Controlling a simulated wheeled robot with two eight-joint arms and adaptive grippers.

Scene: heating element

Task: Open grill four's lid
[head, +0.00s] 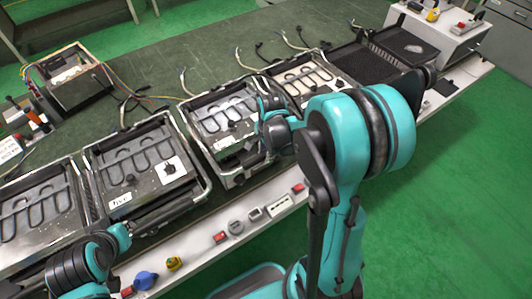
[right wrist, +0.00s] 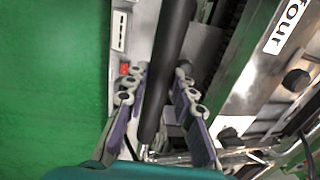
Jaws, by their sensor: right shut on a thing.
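Grill four shows in the right wrist view by its "four" label (right wrist: 287,27) on a metal front. A long black handle bar (right wrist: 174,35) runs beside that front. My right gripper (right wrist: 161,75) is shut on this bar, with one finger on each side. In the head view my right gripper (head: 268,128) is at the front right of a middle grill (head: 222,112), largely hidden by my own arm. How far the lid is raised cannot be told. My left arm is at the lower left of the head view; its fingers are not clear.
Other grills with heating elements stand to the left (head: 135,170) and right (head: 305,82) on the long bench. The white front ledge (head: 200,255) carries switches and knobs. Loose cables lie behind the grills. Green floor (head: 450,200) is open at the right.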

